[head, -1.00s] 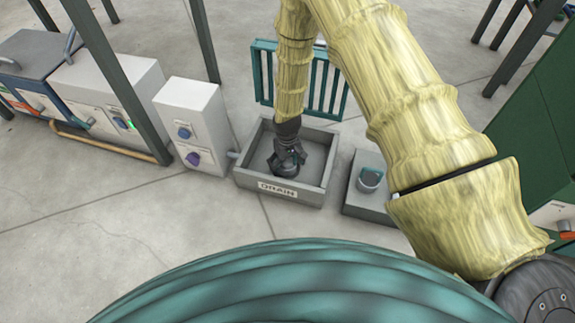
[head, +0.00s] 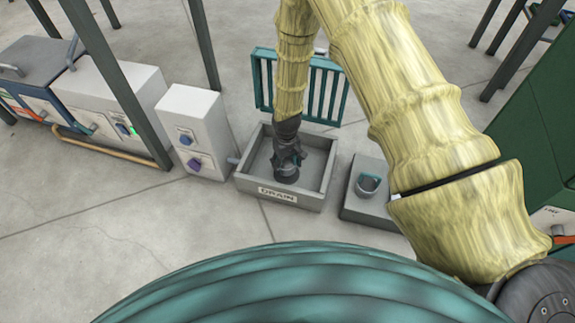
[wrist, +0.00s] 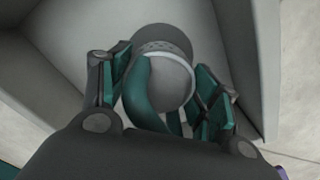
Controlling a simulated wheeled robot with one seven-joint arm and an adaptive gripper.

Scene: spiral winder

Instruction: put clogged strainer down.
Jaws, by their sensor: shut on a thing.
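The clogged strainer (wrist: 172,78) is a round grey cup with a pale perforated band and a curved teal handle (wrist: 146,95). In the wrist view it sits between the teal-padded fingers of my gripper (head: 287,163), which is shut on it. In the head view the strainer (head: 286,175) is a small dark shape under the gripper, low inside the grey tray labelled DRAIN (head: 277,194). The gripper points down into the tray. I cannot tell whether the strainer touches the tray floor.
A white box with knobs (head: 197,125) stands left of the tray. A teal slatted rack (head: 325,90) stands behind it. Tray walls surround the gripper closely.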

